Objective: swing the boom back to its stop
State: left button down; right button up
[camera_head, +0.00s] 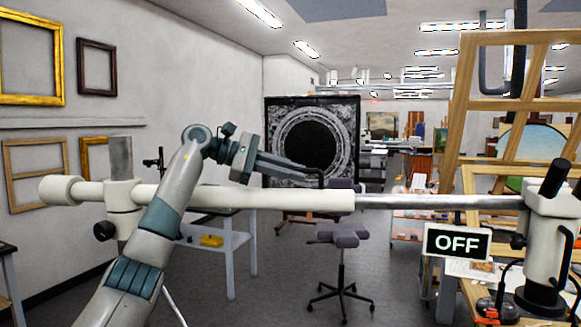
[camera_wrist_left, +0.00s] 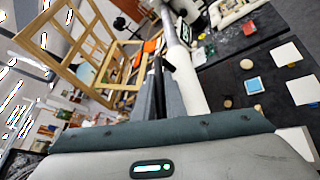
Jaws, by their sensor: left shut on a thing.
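The boom (camera_head: 270,198) is a long cream tube lying level across the head view. A steel rod (camera_head: 440,201) runs from its right end to a white post (camera_head: 552,245) with a black knob on top. In the left wrist view the boom (camera_wrist_left: 185,75) runs beside the fingers. My left gripper (camera_head: 309,172) is just above the boom, near the tube's right end. It is shut on a thin black handle (camera_head: 321,180), which also shows between the fingers in the left wrist view (camera_wrist_left: 158,68). I cannot make out the stop. My right gripper is out of view.
Wooden easels (camera_head: 463,120) stand behind the post. A stool (camera_head: 341,238) and a side table (camera_head: 232,245) stand beyond the boom. The left wrist view shows a dark tabletop (camera_wrist_left: 235,75) with small pieces.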

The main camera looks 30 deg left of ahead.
pick_arm(q)
jog(key=w, duration=0.1)
jog(key=w+a+p, duration=0.1)
jog(key=w+a+n+t+y, duration=0.1)
jog(key=shift+r+p, duration=0.3)
jog(key=shift+p, duration=0.05)
jog(key=c, duration=1.8)
grip_release()
jog(key=shift+c, duration=0.2)
jog(key=shift+w+a+f, duration=0.15)
jog(key=shift+w+f, duration=0.2)
jog(key=b+v, duration=0.4)
jog(key=v, duration=1.2)
jog(key=shift+a, duration=0.1)
jog(key=shift+s+a+r, duration=0.25)
jog(key=shift+s+a, duration=0.15)
jog(key=shift+s, duration=0.05)
